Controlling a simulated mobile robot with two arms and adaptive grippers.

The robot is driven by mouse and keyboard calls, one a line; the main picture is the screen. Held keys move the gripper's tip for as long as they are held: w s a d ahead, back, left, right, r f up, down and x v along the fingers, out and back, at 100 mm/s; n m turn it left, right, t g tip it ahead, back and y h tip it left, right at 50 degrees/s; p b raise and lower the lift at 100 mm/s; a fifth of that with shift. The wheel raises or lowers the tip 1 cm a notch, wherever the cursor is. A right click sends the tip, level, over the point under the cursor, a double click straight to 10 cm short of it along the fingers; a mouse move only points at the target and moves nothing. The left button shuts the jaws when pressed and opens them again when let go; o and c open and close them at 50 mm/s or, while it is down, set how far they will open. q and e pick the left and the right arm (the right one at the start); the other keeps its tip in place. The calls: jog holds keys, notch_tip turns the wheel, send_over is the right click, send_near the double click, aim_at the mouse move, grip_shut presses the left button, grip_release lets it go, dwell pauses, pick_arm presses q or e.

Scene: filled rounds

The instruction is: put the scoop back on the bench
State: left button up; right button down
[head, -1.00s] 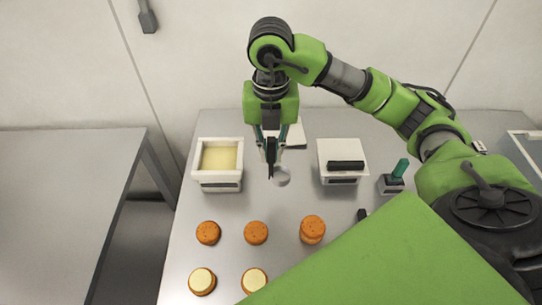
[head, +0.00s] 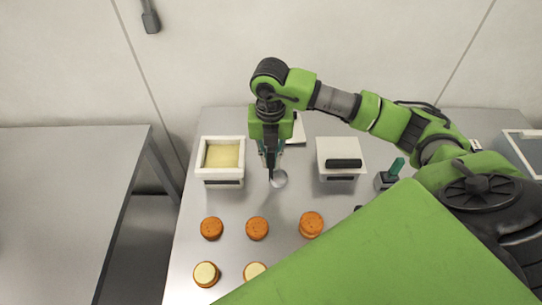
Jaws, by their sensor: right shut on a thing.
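The scoop (head: 279,179) shows as a small grey round bowl just below my right gripper (head: 270,168). The gripper points down and is shut on the scoop; its handle is mostly hidden by the fingers. The scoop is low over the steel bench (head: 320,204), between the cream-filled tub and the white box. I cannot tell whether it touches the bench top. My left gripper is not in view.
A white tub (head: 239,178) of pale filling stands left of the gripper. A white box with a black bar (head: 341,175) and a green-handled tool (head: 395,169) stand right. Several orange-brown rounds (head: 257,228) lie in front, some cream-topped. A separate table (head: 60,200) is at left.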

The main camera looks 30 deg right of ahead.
aim_at(270, 149)
jog(key=c, duration=2.4)
grip_release()
jog(key=shift+f, duration=0.2)
jog(key=o, duration=0.4)
jog(key=shift+r, duration=0.15)
jog(key=shift+r, duration=0.25)
notch_tip(270, 149, up, 6)
jog(key=b, duration=0.2)
jog(key=shift+w+b, duration=0.15)
jog(key=shift+b, duration=0.2)
notch_tip(270, 149, up, 4)
jog(key=shift+r, duration=0.85)
